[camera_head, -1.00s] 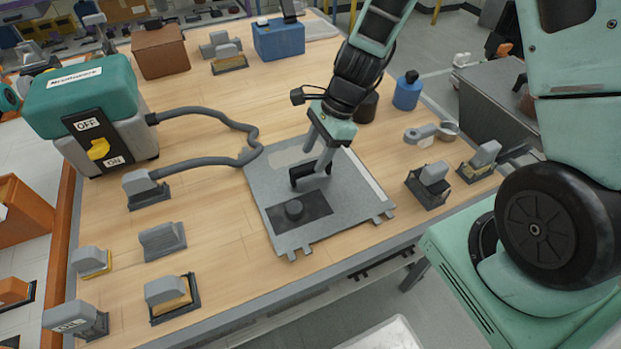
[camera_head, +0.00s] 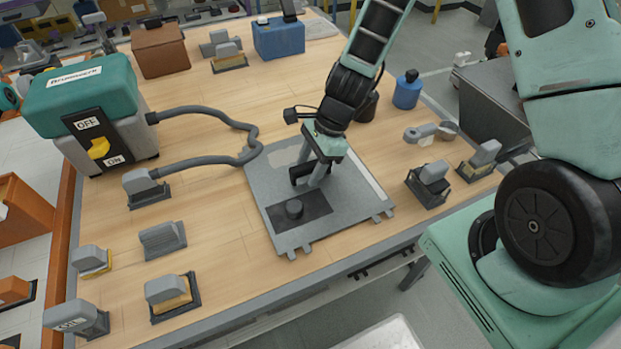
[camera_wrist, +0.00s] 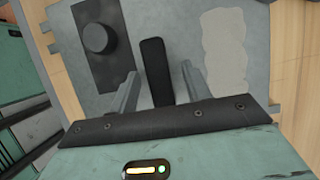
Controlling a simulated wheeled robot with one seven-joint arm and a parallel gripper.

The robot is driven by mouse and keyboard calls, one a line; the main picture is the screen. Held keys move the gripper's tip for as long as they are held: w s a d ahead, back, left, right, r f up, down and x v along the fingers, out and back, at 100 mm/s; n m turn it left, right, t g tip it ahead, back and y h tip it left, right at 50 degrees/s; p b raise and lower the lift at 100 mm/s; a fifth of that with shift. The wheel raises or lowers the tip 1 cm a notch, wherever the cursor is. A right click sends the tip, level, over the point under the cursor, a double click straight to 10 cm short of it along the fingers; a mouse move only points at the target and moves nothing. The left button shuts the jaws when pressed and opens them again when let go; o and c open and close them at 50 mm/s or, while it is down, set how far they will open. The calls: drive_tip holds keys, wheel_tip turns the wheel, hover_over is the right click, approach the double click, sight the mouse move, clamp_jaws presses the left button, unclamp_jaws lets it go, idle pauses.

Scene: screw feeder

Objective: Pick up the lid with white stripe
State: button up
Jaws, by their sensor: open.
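The lid (camera_head: 345,205) is a flat grey plate with notched edges on the wooden table. It has a pale stripe along its right edge and a whitish patch (camera_wrist: 225,50). An upright black handle (camera_head: 300,173) stands near its middle, and a dark rectangle with a round knob (camera_head: 294,209) lies toward the front. My gripper (camera_head: 312,166) is over the plate, pointing down. In the wrist view, the open fingers (camera_wrist: 158,70) stand on either side of the black handle (camera_wrist: 156,72), with gaps visible. I cannot tell whether the fingertips touch the plate.
A teal-and-grey box with an ON/OFF switch (camera_head: 95,110) stands at left, its grey hoses (camera_head: 215,120) reaching near the plate. Several grey connector blocks (camera_head: 162,238) are at front left, others (camera_head: 430,182) at right. A blue bottle (camera_head: 406,92) stands behind right.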

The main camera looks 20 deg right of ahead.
drive_tip(key=shift+f, duration=0.1)
clamp_jaws()
idle(1.5)
